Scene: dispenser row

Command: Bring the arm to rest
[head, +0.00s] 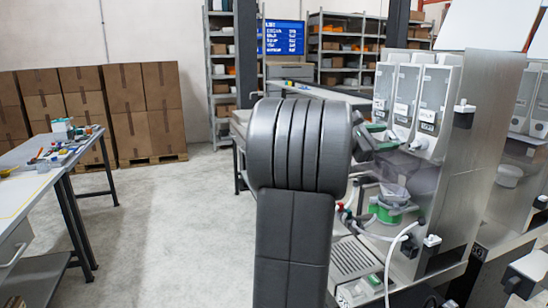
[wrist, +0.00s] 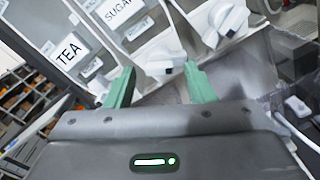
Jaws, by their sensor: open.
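My gripper (wrist: 158,86) is open, with its two green fingers spread apart in the wrist view. A white dispenser knob (wrist: 162,62) shows between and beyond the fingertips; I cannot tell whether they touch it. Nothing is seen held. In the head view my dark grey arm fills the middle, and my gripper (head: 381,138) shows partly behind it, close in front of the dispensers.
A row of white dispensers (head: 405,98) stands at the right; the wrist view shows TEA (wrist: 70,50) and SUGAR labels. A green-based device (head: 388,212) and a white hose lie below. Left are a worktable (head: 25,180) and stacked cartons (head: 145,105). Floor between is clear.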

